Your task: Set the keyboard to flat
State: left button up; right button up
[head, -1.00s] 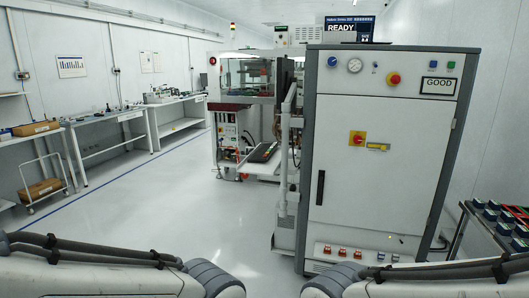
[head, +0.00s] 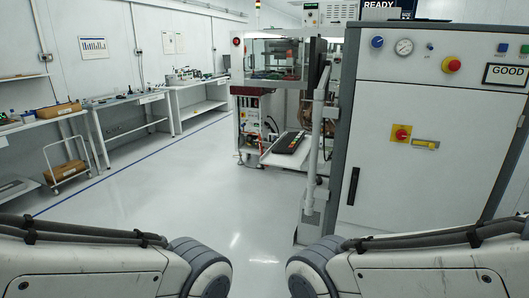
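The keyboard (head: 288,142) is a dark, narrow board with a coloured strip along its edge. It rests on a light shelf (head: 270,159) at the front of the test machine, left of the tall cabinet. From this distance I cannot tell whether it is flat or tilted. My two arms come in at the lower left and lower right, and only their upper links show. Both grippers are out of view.
A tall grey-white cabinet (head: 415,158) with knobs and a GOOD label stands close on the right. A glass-fronted machine (head: 272,60) stands behind the shelf. Workbenches (head: 125,98) and a trolley (head: 68,172) line the left wall. The floor (head: 190,185) ahead is clear.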

aim_at(283, 145)
jog(key=u, duration=0.5)
jog(key=i, duration=2.4)
jog(key=z, duration=0.25)
jog(key=i, duration=2.15)
jog(key=z, duration=0.65)
